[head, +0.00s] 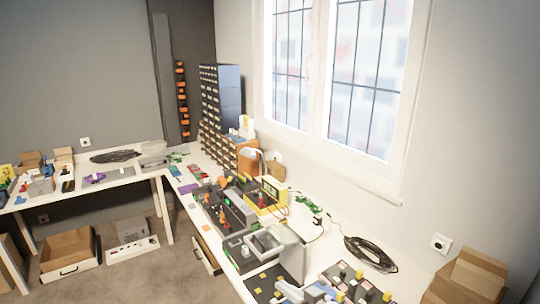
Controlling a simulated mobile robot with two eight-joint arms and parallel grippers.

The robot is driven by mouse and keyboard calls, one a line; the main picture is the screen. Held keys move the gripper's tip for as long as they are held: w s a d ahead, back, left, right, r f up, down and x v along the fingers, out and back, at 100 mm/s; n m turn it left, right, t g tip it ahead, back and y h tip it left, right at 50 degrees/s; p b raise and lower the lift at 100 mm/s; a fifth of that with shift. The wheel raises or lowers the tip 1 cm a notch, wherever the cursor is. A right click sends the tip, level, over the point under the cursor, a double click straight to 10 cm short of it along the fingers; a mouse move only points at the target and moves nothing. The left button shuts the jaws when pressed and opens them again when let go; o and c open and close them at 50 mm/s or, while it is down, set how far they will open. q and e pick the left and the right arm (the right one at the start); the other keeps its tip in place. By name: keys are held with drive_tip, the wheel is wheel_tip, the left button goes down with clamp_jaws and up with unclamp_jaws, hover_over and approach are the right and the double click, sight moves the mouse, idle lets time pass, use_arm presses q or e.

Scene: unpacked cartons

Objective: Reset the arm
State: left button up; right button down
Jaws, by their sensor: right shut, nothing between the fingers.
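My right gripper (312,293) shows only in part, low at the bottom edge of the head view, over the near end of the long white workbench (335,250). It is shut with nothing held. Most of it and its arm are cut off by the frame edge. My left gripper is not in view.
Near the gripper are a grey bin (289,258), a dark mat (266,284) and a board with small yellow pieces. A coiled black cable (370,254) lies by the wall. Open cartons (470,278) stand at lower right.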

drive_tip(key=s+d+f+m+g+h, duration=0.2)
drive_tip(key=s+d+f+g+h, duration=0.1)
drive_tip(key=s+d, duration=0.4)
drive_tip(key=s+d+f+m+g+h, duration=0.2)
drive_tip(key=s+d+f+h, duration=0.3)
drive_tip(key=s, duration=0.8)
wheel_tip(320, 180, down, 3)
drive_tip(key=shift+s+d+r+m+g+h, duration=0.2)
drive_tip(key=shift+s+d+m+g+h, duration=0.2)
drive_tip(key=shift+d+m, duration=0.35)
drive_tip(key=shift+d, duration=0.1)
